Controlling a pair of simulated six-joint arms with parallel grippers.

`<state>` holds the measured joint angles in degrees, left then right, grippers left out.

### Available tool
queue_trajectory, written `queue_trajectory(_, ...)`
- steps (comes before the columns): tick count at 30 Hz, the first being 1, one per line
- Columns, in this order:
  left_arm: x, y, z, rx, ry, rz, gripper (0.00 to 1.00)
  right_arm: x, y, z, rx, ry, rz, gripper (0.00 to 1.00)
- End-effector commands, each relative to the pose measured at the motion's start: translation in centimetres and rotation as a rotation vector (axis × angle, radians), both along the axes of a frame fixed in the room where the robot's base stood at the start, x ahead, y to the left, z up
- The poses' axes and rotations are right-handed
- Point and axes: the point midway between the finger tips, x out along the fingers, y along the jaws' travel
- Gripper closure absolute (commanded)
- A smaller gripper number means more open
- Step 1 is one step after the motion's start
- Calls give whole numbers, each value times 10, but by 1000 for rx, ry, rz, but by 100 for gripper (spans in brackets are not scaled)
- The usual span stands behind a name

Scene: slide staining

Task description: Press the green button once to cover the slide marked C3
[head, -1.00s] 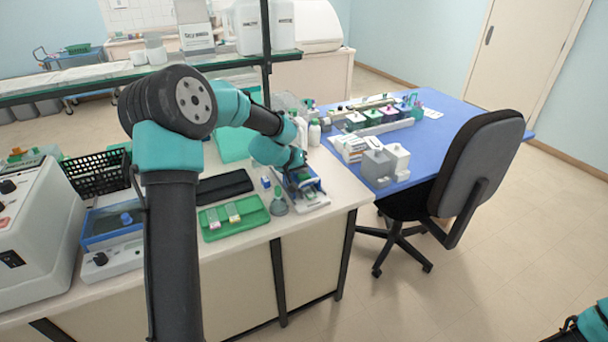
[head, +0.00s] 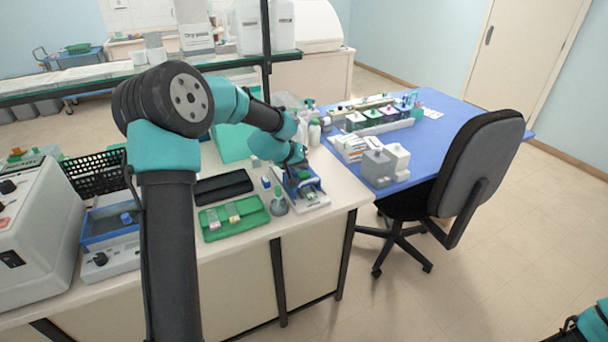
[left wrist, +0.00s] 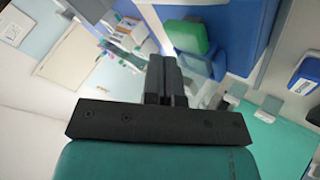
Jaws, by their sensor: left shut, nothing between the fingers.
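A blue-and-white benchtop device (head: 308,189) stands near the front right corner of the white bench. In the left wrist view, its green button (left wrist: 187,36) sits against the blue body (left wrist: 232,32). My left gripper (left wrist: 165,62) is shut and empty, with its fingertips close to the green button; I cannot tell whether they touch it. In the head view, my left wrist hides part of the device. A green tray (head: 257,219) holding slides (head: 232,211) lies left of the device. The slide markings are too small to read, so I cannot pick out C3.
A small bottle (head: 279,205) stands between tray and device. A dark case (head: 222,187) lies behind the tray. A black basket (head: 95,173) and machines fill the bench's left. A blue table (head: 450,118) and a chair (head: 485,160) stand to the right.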

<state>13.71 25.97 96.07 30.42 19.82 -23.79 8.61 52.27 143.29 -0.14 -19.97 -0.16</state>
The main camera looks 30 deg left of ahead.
Motion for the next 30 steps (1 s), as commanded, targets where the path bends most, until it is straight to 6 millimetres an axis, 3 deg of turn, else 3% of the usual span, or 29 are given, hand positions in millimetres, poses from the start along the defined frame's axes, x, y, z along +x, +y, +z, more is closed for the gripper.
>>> queue_trajectory(13,0,0,5,-1,-1,1,100,0,0,0,0,0,0,57)
queue_trajectory(30,0,0,48,-1,-1,0,100,0,0,0,0,0,0,57)
